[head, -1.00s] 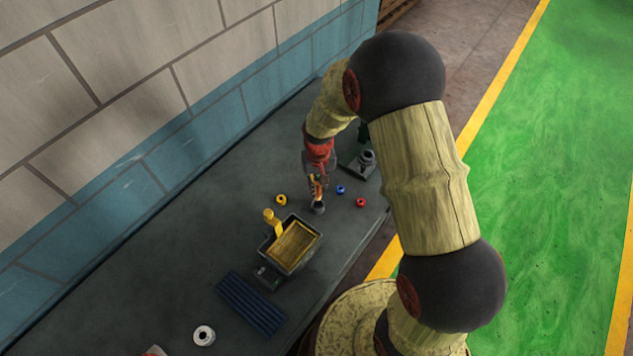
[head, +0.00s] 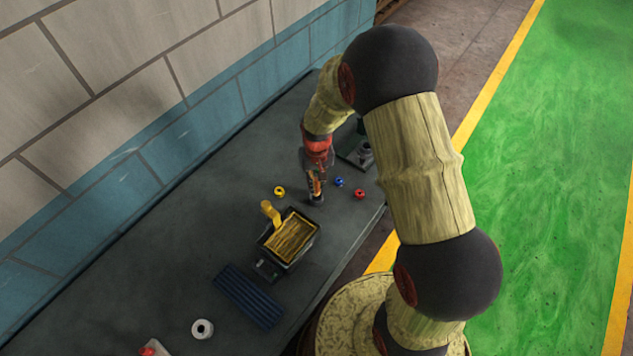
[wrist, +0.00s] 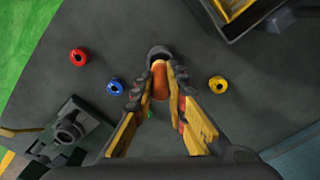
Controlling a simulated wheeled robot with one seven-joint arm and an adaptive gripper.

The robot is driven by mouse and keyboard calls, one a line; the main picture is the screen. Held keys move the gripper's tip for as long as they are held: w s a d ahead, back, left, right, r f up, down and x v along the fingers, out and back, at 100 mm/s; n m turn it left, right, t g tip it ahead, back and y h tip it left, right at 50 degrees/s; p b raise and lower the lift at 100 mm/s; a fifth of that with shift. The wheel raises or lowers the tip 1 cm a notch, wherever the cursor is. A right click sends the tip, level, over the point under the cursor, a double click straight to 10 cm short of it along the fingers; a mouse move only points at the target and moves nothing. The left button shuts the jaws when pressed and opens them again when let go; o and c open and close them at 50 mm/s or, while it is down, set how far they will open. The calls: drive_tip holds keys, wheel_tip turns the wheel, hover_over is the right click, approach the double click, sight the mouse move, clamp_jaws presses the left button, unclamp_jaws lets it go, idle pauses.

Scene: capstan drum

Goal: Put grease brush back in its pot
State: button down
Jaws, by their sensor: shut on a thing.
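My gripper (wrist: 155,88) is shut on the grease brush (wrist: 160,82), whose orange part shows between the fingers in the wrist view. In the head view my gripper (head: 315,187) points down over the bench, just above a small dark round pot (head: 316,200). The pot's rim (wrist: 159,51) shows just beyond the fingertips in the wrist view. The brush's lower end is hidden, so I cannot tell whether it is inside the pot.
Yellow (head: 279,191), blue (head: 339,182) and red (head: 360,194) rings lie around the pot. A dark box (head: 268,240) with a tan inside and yellow handle stands nearby. A dark fixture (wrist: 65,135) stands on the other side. A blue ribbed mat (head: 248,297) and white ring (head: 202,329) lie farther off.

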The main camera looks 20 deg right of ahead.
sight(317, 190)
drive_tip(key=shift+f+b, duration=1.65)
drive_tip(key=shift+f, duration=0.75)
idle(2.8)
idle(0.3)
drive_tip(key=c, duration=1.7)
unclamp_jaws()
drive_tip(key=shift+r, duration=0.1)
wheel_tip(317, 190, up, 12)
drive_tip(key=shift+f, duration=0.1)
